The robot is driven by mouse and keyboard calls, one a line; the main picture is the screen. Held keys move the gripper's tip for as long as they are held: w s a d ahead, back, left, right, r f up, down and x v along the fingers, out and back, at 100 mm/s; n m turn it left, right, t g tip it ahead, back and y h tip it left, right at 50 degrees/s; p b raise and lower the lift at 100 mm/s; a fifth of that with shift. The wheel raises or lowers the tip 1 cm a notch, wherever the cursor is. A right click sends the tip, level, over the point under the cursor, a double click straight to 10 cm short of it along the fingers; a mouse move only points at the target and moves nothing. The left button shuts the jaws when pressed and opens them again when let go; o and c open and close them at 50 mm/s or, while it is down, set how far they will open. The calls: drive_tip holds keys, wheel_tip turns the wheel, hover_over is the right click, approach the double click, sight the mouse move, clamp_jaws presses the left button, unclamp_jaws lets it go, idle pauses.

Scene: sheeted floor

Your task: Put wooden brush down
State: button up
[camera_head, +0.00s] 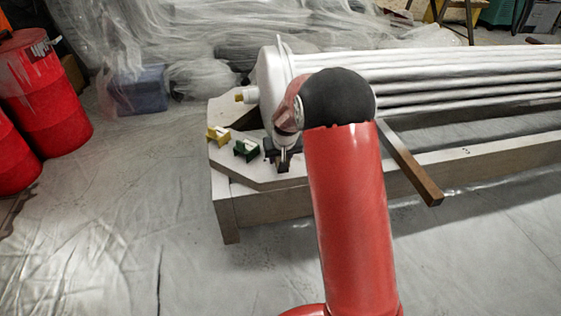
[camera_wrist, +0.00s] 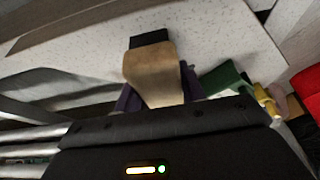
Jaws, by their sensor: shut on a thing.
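The wooden brush (camera_wrist: 152,78) is tan with a dark end and shows in the middle of the wrist view. My gripper (camera_wrist: 158,98) is shut on it, with a dark finger on either side. The brush's dark end points at a pale speckled ledge (camera_wrist: 215,45); I cannot tell whether they touch. In the head view my gripper (camera_head: 283,160) is low over the near left end of the pale bench frame (camera_head: 265,180). The brush is too small there to make out clearly.
A green object (camera_head: 246,150) and a yellow one (camera_head: 218,135) sit on the ledge left of my gripper. White pipes (camera_head: 430,75) with a round end plate stand behind. A wooden bar (camera_head: 412,165) juts out at right. Red barrels (camera_head: 45,95) stand far left.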

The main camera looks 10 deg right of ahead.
drive_tip(key=shift+f, duration=0.7)
drive_tip(key=shift+f, duration=0.15)
drive_tip(key=o, duration=1)
drive_tip(key=shift+c, duration=0.2)
